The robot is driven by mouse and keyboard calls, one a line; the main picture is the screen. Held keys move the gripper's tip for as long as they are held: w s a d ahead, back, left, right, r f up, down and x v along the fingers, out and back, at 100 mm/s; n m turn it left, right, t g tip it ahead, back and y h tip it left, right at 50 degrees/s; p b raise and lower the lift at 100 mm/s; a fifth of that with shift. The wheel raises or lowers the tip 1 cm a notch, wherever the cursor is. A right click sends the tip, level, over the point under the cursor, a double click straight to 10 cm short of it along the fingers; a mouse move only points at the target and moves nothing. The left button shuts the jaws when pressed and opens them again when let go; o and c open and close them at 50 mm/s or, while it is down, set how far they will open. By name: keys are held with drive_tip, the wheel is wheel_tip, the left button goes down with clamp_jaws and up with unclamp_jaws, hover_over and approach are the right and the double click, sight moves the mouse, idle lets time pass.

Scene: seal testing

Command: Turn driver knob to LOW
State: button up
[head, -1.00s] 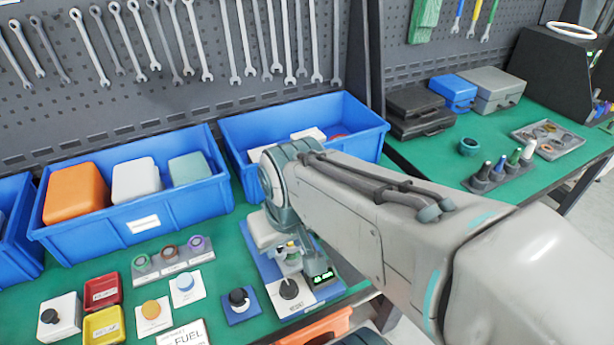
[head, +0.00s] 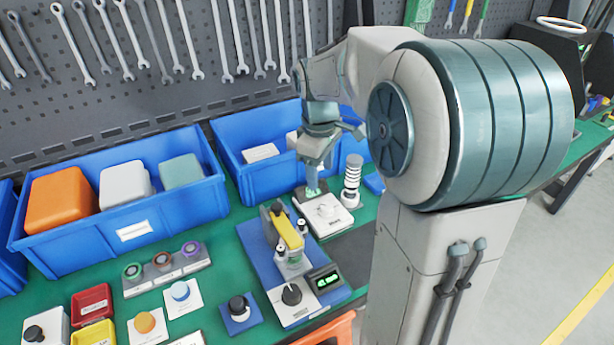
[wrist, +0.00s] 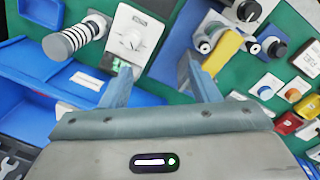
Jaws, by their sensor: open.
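A white box (head: 335,222) with a round white knob (head: 324,210) stands on the green bench; it shows in the wrist view, where its knob (wrist: 132,39) has marks around it too small to read. A blue-based fixture (head: 262,262) carries a yellow part, a small lit green display (head: 327,281) and a dark knob (head: 291,294). I cannot read which knob is labelled driver. My gripper (head: 314,178) is open and empty, pointing down above the back of the white box. In the wrist view its fingers (wrist: 155,78) are apart, with the white knob beyond them.
A striped white-and-grey cylinder (head: 352,183) stands just right of the white box. A blue bin (head: 245,175) is close behind. Several buttons and knobs, including a black one (head: 238,306), lie to the left on the green bench.

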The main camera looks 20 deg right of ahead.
sight(327, 206)
drive_tip(key=w+d+f+n+g+b, duration=0.1)
drive_tip(key=w+d+f+n, duration=0.4)
drive_tip(key=w, duration=0.3)
drive_tip(key=shift+m+y, duration=0.5)
drive_tip(key=shift+m, duration=0.1)
drive_tip(key=f, duration=0.9)
drive_tip(key=s+f, duration=0.1)
drive_tip(key=f, duration=0.3)
drive_tip(key=shift+f, duration=0.35)
drive_tip(key=shift+c, duration=0.2)
drive_tip(key=c, duration=0.9)
